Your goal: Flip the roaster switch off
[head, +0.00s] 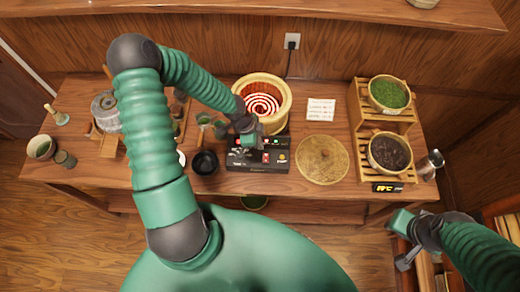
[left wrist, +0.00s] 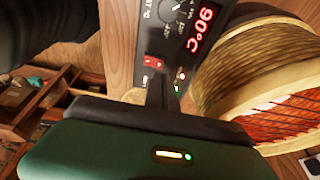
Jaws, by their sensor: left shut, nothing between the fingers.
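The roaster (head: 240,92) is a round woven basket at the back of the table, with a glowing red coil inside. Its black control panel (head: 240,165) lies in front of it. In the left wrist view the panel (left wrist: 217,14) shows a dial, a red 90°C readout and a red switch (left wrist: 153,62). A small red light glows beside the switch. My left gripper (head: 246,139) is over the panel, shut and empty. Its fingertips (left wrist: 157,78) are close to the red switch; I cannot tell whether they touch. My right gripper (head: 402,240) is off the table at lower right; its jaws are unclear.
A dark bowl (head: 205,162) stands left of the panel. A round tan mat (head: 322,160) lies to its right, with a paper card (head: 321,109) behind. A wooden rack at right holds a bowl of green leaves (head: 390,94) and a bowl of dark leaves (head: 390,153).

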